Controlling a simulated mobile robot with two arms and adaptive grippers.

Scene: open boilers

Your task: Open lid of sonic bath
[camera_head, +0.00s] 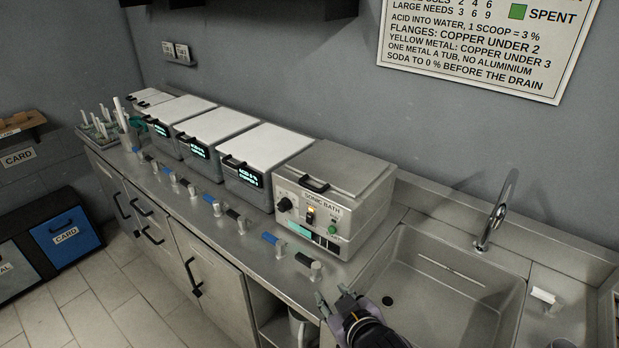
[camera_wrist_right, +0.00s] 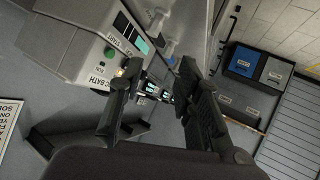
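The sonic bath (camera_head: 325,217) is a grey box on the steel counter, left of the sink, with a knob, a lit switch and a green button on its front. Its grey lid (camera_head: 345,168) is down, with a dark handle (camera_head: 314,183) at the front edge. My right gripper (camera_head: 333,297) is in front of and below the bath, near the counter's front edge, apart from it and empty. In the right wrist view its two fingers (camera_wrist_right: 158,65) are spread, and the sonic bath (camera_wrist_right: 85,40) shows tilted at upper left. My left gripper is not in view.
Several white-lidded tubs (camera_head: 216,127) stand in a row left of the bath. Taps with blue and black handles (camera_head: 275,240) line the counter front. The sink (camera_head: 440,290) and its tall faucet (camera_head: 496,210) are at right. A wall sign (camera_head: 485,45) hangs above.

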